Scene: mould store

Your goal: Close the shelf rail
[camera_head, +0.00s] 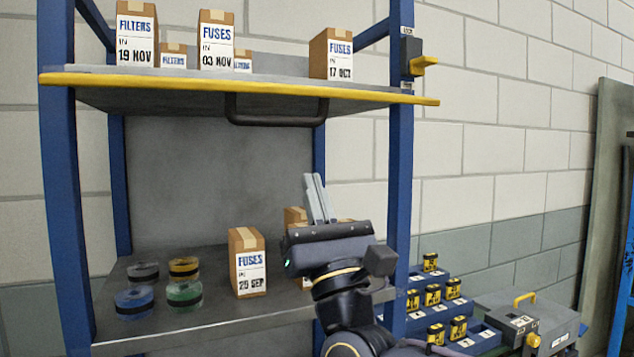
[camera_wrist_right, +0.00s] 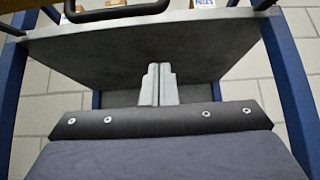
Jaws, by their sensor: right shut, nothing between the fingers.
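The upper shelf has a yellow front rail (camera_head: 180,82) that runs across in front of both blue posts. A dark bar handle (camera_head: 275,118) hangs below this front edge; it also shows at the top left of the right wrist view (camera_wrist_right: 117,12). My right gripper (camera_head: 315,180) is shut and empty, fingers pointing up, below the upper shelf and a little right of the handle, apart from it in the picture. In the right wrist view, the shut fingers (camera_wrist_right: 159,72) stand in front of the shelf's grey underside (camera_wrist_right: 190,45). My left gripper is not in view.
A grey box with a yellow lever (camera_head: 425,64) sits on the right post (camera_head: 401,150). Cartons, such as the FUSES carton (camera_head: 215,42), stand on the upper shelf. Tape rolls and a FUSES carton (camera_head: 247,262) are on the lower shelf (camera_head: 215,318). Blue bins and a grey toolbox (camera_head: 535,320) stand right.

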